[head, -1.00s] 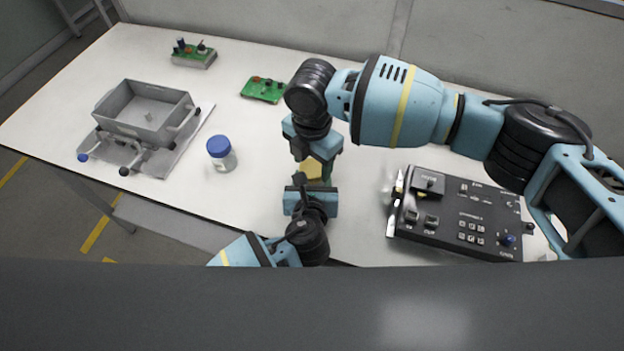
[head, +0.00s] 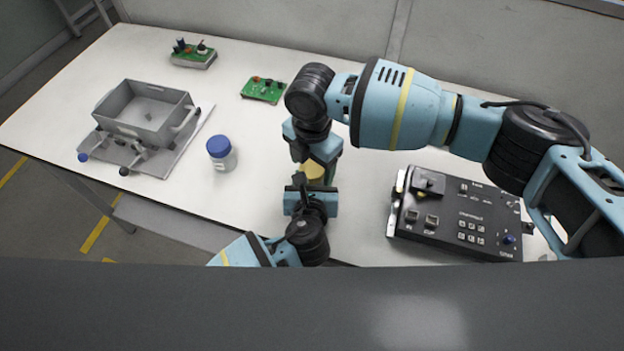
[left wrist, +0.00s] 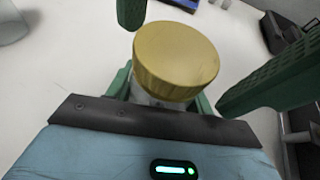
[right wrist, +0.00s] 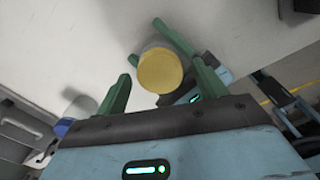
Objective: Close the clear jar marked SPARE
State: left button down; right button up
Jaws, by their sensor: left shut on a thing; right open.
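A clear jar with a yellow lid (left wrist: 176,62) is between my two grippers, its body mostly hidden under the lid. The lid sits on top of the jar; I cannot tell how tight it is. It also shows in the head view (head: 312,171) and right wrist view (right wrist: 160,70). My left gripper (head: 311,188) is shut on the jar body from the near side. My right gripper (head: 317,164) is above, open, its green fingers apart on either side of the lid (right wrist: 162,90). No SPARE marking is readable.
A second clear jar with a blue lid (head: 221,153) stands to the left. A grey bin (head: 145,112) on a plate is at far left. Green circuit boards (head: 263,89) lie at the back. A black control box (head: 455,215) is at right.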

jog(key=shift+r, duration=2.3)
jog(key=shift+c, duration=0.4)
